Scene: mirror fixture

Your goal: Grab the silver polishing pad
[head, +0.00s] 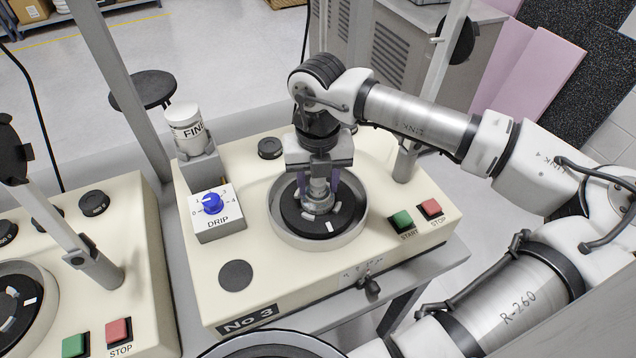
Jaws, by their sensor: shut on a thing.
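The silver polishing pad (318,200) is a small metallic piece with a stepped top. It stands at the middle of a black round plate (345,217) inside the grey ring-shaped basin (276,232) of the machine marked No 3. My gripper (321,184) points down over the basin, its two fingers shut on the upper part of the pad. The pad's underside is hidden, and I cannot tell whether it touches the plate.
A dial box marked DRIP (218,218) and a white jar (186,127) stand left of the basin. Green start (401,221) and red stop (431,208) buttons sit at right. Upright posts (117,75) flank the machine. A similar machine (135,245) stands at left.

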